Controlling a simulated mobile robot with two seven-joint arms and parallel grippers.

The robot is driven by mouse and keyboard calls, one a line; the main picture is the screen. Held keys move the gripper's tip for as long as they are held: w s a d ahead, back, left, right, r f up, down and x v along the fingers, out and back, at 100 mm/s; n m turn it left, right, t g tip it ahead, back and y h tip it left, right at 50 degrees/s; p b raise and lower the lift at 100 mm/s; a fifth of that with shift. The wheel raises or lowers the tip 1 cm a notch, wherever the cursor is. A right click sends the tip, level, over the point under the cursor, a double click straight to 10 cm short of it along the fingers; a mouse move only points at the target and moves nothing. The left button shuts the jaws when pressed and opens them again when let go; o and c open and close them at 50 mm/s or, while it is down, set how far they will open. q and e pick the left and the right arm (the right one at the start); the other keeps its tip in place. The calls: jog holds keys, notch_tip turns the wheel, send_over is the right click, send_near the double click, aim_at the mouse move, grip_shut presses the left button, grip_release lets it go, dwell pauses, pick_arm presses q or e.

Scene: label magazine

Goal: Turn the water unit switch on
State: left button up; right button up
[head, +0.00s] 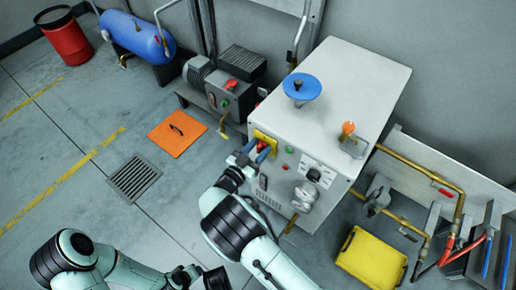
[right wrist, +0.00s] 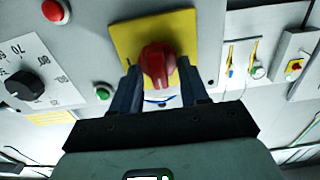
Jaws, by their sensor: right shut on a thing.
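The water unit is a large light grey cabinet (head: 335,85) at the centre right of the head view. Its switch is a red rotary knob (right wrist: 157,62) on a yellow square plate (right wrist: 188,30) on the cabinet's front panel; the plate also shows in the head view (head: 268,137). My right gripper (head: 262,153) is at the panel, with its two blue-grey fingers on either side of the red knob, shut on it. In the right wrist view the knob's grip stands nearly upright between the fingertips. My left arm shows at the lower left; its fingers are not seen.
A green button (right wrist: 103,93), a red button (right wrist: 55,11) and a black dial (right wrist: 25,85) sit beside the switch. A blue handwheel (head: 302,87) is on the cabinet top. A yellow container (head: 371,262) and brass pipes stand right. Open floor lies left.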

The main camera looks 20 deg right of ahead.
jog(key=shift+m, duration=0.3)
jog(key=shift+s+d+m, duration=0.1)
jog(key=shift+m, duration=0.7)
jog(key=m, duration=0.2)
jog(key=shift+s+f+m, duration=0.1)
jog(key=shift+m, duration=0.2)
jog(key=m, duration=0.2)
jog(key=shift+s+d+f+m, duration=0.1)
jog(key=shift+m, duration=0.3)
jog(key=shift+f+m, duration=0.1)
jog(key=shift+m, duration=0.8)
pick_arm(q)
jog(key=shift+g, duration=0.7)
jog(key=shift+s+a+f+b, duration=0.15)
jog(key=shift+s+f+b, duration=0.3)
jog(key=shift+s+f, duration=0.3)
jog(key=shift+s+a+f+b, duration=0.1)
jog(key=shift+s+f+b, duration=0.3)
jog(key=shift+s+f, duration=0.35)
pick_arm(e)
jog(key=shift+s+f+m, duration=0.1)
jog(key=shift+f+m, duration=0.05)
jog(key=shift+m, duration=2)
jog(key=shift+s+f+m, duration=0.1)
jog(key=shift+f+m, duration=0.05)
jog(key=shift+m, duration=2)
pick_arm(q)
jog(key=shift+s, duration=0.1)
